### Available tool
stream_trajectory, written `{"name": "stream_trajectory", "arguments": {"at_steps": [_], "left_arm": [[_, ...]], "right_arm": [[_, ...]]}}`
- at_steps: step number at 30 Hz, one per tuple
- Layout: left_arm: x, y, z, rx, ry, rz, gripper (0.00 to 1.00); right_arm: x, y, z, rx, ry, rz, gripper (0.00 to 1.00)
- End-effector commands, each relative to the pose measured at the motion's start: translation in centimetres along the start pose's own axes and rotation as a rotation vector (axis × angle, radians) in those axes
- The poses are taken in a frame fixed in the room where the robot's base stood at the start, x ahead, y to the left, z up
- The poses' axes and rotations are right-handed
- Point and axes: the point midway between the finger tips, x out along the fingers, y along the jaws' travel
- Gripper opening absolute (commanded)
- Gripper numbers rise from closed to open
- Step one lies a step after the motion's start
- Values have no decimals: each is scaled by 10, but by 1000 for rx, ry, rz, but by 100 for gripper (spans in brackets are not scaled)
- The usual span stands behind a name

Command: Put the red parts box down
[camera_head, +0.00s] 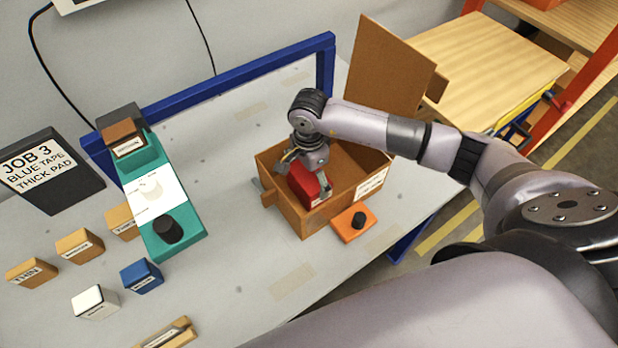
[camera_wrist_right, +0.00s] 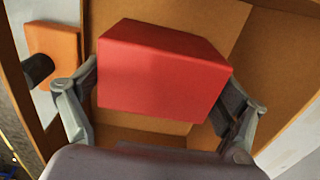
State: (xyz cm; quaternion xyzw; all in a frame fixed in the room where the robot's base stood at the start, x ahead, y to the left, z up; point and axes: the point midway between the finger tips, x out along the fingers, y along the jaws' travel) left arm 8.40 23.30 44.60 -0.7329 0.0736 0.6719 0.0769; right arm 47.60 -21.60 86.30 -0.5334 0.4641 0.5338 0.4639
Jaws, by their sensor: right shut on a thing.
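The red parts box (camera_head: 303,186) is in my right gripper (camera_head: 307,178), inside an open brown wooden box (camera_head: 290,217) on the table. In the right wrist view the red parts box (camera_wrist_right: 165,72) sits between both fingers of my right gripper (camera_wrist_right: 160,100), which are shut on its sides. Brown floor and walls of the wooden box (camera_wrist_right: 275,50) show around it. Whether the red box touches the floor of the wooden box I cannot tell. My left gripper is not in view.
An orange block with a black knob (camera_head: 355,221) lies by the wooden box's front corner. A brown lid panel (camera_head: 385,65) stands behind. At left are a teal plotter (camera_head: 180,250), blue (camera_head: 141,276), white (camera_head: 95,302) and several tan blocks (camera_head: 80,246), and a black job sign (camera_head: 50,170).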

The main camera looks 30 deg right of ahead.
Motion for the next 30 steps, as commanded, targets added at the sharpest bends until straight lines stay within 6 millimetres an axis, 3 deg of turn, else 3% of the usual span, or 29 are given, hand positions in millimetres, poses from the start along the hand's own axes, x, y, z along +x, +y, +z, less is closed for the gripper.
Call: {"name": "stream_trajectory", "arguments": {"at_steps": [8, 9, 12, 23, 26, 30], "left_arm": [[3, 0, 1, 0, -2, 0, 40], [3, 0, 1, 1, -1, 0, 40], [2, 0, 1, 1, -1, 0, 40], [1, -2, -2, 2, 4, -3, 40], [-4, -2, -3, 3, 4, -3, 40], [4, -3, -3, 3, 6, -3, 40]], "right_arm": [[2, 0, 0, -1, 0, -1, 55], [2, 0, 0, -1, 0, 0, 92], [1, 0, 0, -1, 0, 0, 99], [0, 0, 0, -1, 0, 1, 100], [-4, 0, 0, 0, 0, 1, 100], [-24, -2, 0, -2, 0, -5, 100]]}}
